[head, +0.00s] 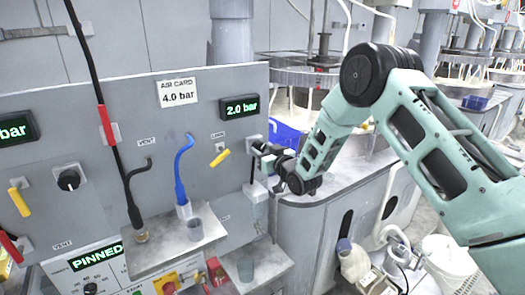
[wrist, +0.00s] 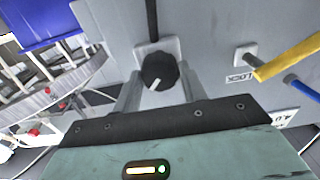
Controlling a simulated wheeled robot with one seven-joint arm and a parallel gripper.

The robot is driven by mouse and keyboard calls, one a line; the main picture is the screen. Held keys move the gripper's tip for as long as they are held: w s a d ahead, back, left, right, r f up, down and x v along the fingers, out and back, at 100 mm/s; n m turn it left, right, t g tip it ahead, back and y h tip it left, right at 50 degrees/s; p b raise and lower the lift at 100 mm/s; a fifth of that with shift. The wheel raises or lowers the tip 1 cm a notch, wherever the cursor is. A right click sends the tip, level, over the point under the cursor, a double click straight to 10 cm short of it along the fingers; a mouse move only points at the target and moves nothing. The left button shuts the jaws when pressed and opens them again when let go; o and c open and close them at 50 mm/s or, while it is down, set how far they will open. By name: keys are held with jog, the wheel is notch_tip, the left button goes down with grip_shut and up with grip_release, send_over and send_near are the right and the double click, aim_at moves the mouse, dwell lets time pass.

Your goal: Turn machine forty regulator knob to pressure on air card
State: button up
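The air card (head: 178,92) on the grey panel reads 4.0 bar. The display (head: 239,107) to its right reads 2.0 bar. In the wrist view the black round knob (wrist: 158,71) with a white pointer line shows between the two fingers of my gripper (wrist: 160,84). The fingers are apart, one on each side of the knob. I cannot tell whether they touch it.
A yellow lock lever (head: 219,158) sits just left of the knob; it also shows in the wrist view (wrist: 288,57). A blue bin (head: 287,137) stands behind my gripper.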

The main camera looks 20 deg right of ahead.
jog(key=shift+f+m+b, duration=0.1)
jog(key=shift+m+b, duration=0.2)
jog(key=shift+b, duration=0.35)
jog(key=m+b, duration=0.2)
jog(key=b, duration=0.2)
jog(key=shift+f+m, duration=0.2)
jog(key=shift+m, duration=0.2)
jog(key=m+b, duration=0.5)
jog(key=b, duration=0.1)
jog(key=shift+d+b, duration=0.1)
jog(key=shift+b, duration=0.2)
jog(key=m+b, duration=0.3)
jog(key=m, duration=0.2)
jog(key=shift+r, duration=0.1)
jog(key=m+b, duration=0.2)
jog(key=m, duration=0.2)
jog(key=shift+r, duration=0.1)
jog(key=shift+m+b, duration=0.3)
jog(key=o, duration=1)
